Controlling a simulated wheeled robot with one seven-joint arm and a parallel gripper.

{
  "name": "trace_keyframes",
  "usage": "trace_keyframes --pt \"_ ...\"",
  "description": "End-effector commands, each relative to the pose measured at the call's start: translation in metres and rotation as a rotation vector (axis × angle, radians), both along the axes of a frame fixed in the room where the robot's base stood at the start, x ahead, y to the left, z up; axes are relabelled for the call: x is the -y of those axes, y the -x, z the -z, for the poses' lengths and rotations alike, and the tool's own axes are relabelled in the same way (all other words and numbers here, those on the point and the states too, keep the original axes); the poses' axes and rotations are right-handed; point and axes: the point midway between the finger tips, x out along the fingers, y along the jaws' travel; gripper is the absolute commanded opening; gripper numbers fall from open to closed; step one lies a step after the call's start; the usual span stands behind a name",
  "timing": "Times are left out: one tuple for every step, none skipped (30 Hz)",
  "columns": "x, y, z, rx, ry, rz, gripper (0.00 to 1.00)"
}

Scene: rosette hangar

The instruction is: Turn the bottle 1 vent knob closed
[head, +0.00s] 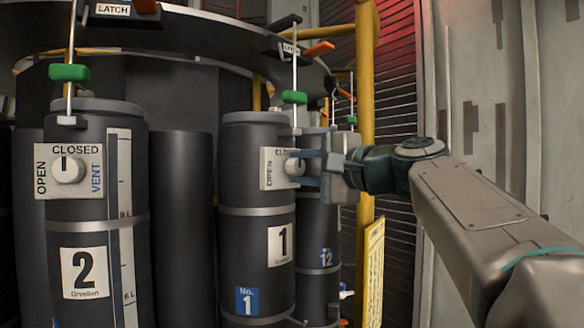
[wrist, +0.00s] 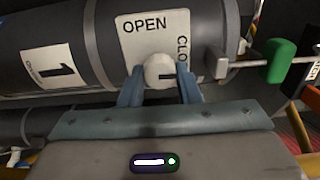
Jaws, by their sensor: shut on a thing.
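Bottle 1 (head: 258,239) is a dark upright cylinder with a white "1" label. Its vent plate (head: 271,167) has OPEN at the left and CLOSED on top. My gripper (head: 300,168) reaches in from the right and is shut on the round white vent knob (head: 291,166). In the wrist view, the blue-grey fingers (wrist: 161,73) lie on both sides of the knob (wrist: 156,70). The knob's dark mark points right in that view, toward the partly hidden CLOSED lettering (wrist: 182,50). OPEN (wrist: 145,24) is at the top there.
Bottle 2 (head: 85,215) stands at the left, its knob (head: 68,169) marked toward CLOSED. Bottle 12 (head: 318,225) stands behind bottle 1. A green-handled latch rod (head: 294,97) rises above bottle 1. A yellow post (head: 367,80) stands close behind my gripper.

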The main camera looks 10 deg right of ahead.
Motion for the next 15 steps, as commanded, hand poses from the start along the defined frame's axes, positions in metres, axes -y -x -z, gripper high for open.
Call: trace_keyframes --pt "-0.0001 -0.0002 0.0008 -0.002 -0.001 -0.001 0.07" --pt "-0.0001 -0.0001 0.0008 -0.002 -0.001 -0.001 0.07" --pt "-0.0001 -0.0001 0.0008 -0.002 -0.001 -0.001 0.07" --pt "-0.0001 -0.0002 0.0008 -0.002 -0.001 -0.001 0.33" --pt "-0.0001 -0.0002 0.0008 -0.001 0.0 -0.001 0.41" --pt "-0.0001 -0.0002 0.0007 -0.001 0.0 -0.001 0.52" --pt "0.0 -0.0001 0.0007 -0.001 0.0 0.0 0.52" --pt "0.0 -0.0001 0.0006 -0.001 0.0 0.0 0.52" --pt "0.0 -0.0001 0.0006 -0.001 0.0 0.0 0.52" --pt "0.0 -0.0001 0.0005 -0.001 0.0 0.0 0.52" --pt "0.0 -0.0001 0.0005 -0.001 0.001 0.0 0.52" --pt "0.0 -0.0001 0.0004 -0.001 0.001 0.0 0.52" --pt "0.0 -0.0001 0.0004 -0.001 0.001 0.0 0.52" --pt "0.0001 0.0 0.0004 -0.001 0.001 0.0 0.52" --pt "0.0006 0.0008 0.0004 0.0 0.0 0.0 0.52"
